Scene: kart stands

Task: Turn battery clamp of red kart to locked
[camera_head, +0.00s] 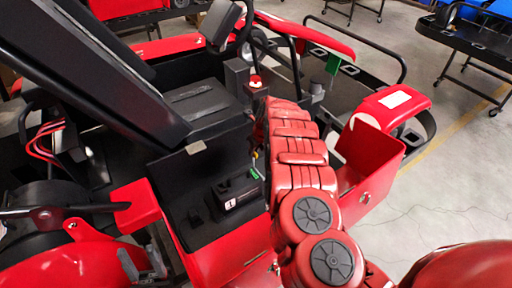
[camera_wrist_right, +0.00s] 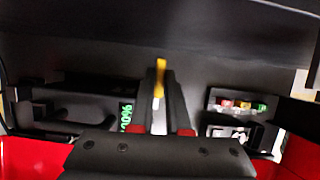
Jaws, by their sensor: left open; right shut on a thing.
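The red kart (camera_head: 225,255) fills the left and middle of the head view. In the right wrist view, a yellow lever (camera_wrist_right: 159,68), apparently the battery clamp, stands upright between the fingers of my right gripper (camera_wrist_right: 158,100), which is shut on it. A black unit with a green "100%" display (camera_wrist_right: 127,116), likely the battery, is just left of the fingers. In the head view my red right arm hides the right gripper and the lever. My left gripper (camera_head: 142,266) is open and empty, low at the left beside the kart.
A black box with coloured buttons (camera_wrist_right: 240,104) is right of the fingers. A dark steering column or beam (camera_head: 90,70) crosses the upper left. A red side panel (camera_head: 365,155) stands right of my arm. Open grey floor (camera_head: 450,190) lies at the right.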

